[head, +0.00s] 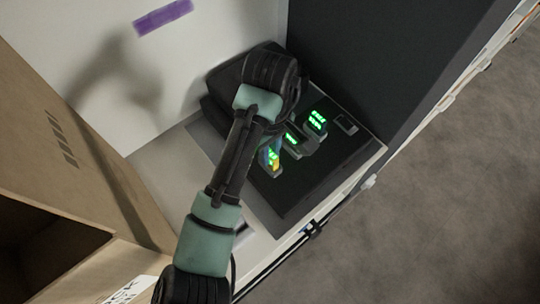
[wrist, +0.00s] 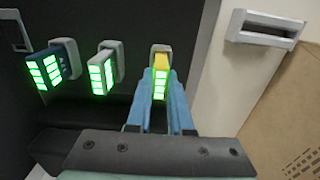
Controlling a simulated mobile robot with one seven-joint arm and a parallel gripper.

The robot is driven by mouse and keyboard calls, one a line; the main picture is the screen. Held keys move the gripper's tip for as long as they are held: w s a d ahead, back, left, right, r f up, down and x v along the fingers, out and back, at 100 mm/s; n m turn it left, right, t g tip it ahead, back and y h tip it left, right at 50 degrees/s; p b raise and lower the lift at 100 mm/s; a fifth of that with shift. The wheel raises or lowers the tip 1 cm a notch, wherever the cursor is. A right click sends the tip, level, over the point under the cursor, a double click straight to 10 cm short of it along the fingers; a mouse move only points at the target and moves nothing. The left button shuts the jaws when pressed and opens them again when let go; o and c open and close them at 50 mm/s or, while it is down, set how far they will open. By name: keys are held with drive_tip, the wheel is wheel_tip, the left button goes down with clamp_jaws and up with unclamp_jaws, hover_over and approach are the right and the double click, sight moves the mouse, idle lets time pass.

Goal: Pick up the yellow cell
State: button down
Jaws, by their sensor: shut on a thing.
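The yellow cell (wrist: 161,62) shows in the wrist view between the blue fingers of my gripper (wrist: 160,88). It has a yellow top and a lit green face, and it sits at a grey socket on the dark unit. My gripper is shut on it, and the fingers hide its sides. In the head view the yellow cell (head: 275,162) shows small beside my arm. A white cell (wrist: 102,73) and a dark blue cell (wrist: 47,69), both with green lights, stand to the left in the wrist view.
The dark unit (head: 335,165) stands on a pale surface against a dark panel (head: 350,60). An open cardboard carton (head: 85,150) is at the left in the head view. A grey handle-like fitting (wrist: 264,28) is at the right in the wrist view.

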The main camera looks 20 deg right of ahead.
wheel_tip(320, 180, up, 10)
drive_tip(key=p, duration=1.1)
